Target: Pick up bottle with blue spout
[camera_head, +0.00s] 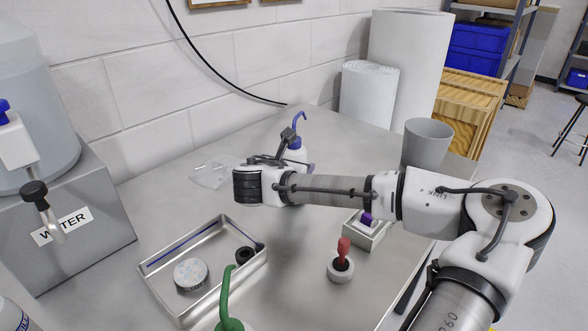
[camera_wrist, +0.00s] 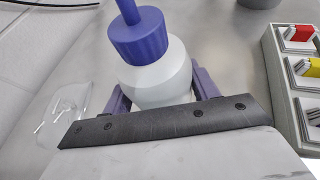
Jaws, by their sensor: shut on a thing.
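The bottle with the blue spout (camera_head: 297,143) stands upright near the back of the steel table, partly hidden behind my arm. Its thin bent blue spout shows above the arm. In the wrist view the white bottle (camera_wrist: 163,78) with its blue cap sits between the two purple fingers of my gripper (camera_wrist: 160,92). The fingers are on either side of its body, and the gripper is shut on it. The bottle's lower part is hidden by the gripper's body. I cannot tell whether its base touches the table.
A metal tray (camera_head: 163,266) with a round container and a black ring lies at the front left. A green-spouted bottle (camera_head: 229,324) is in front. A grey bin (camera_head: 426,143) and white rolls (camera_head: 368,97) stand behind at the right. Clear plastic (camera_head: 210,175) lies left of my gripper.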

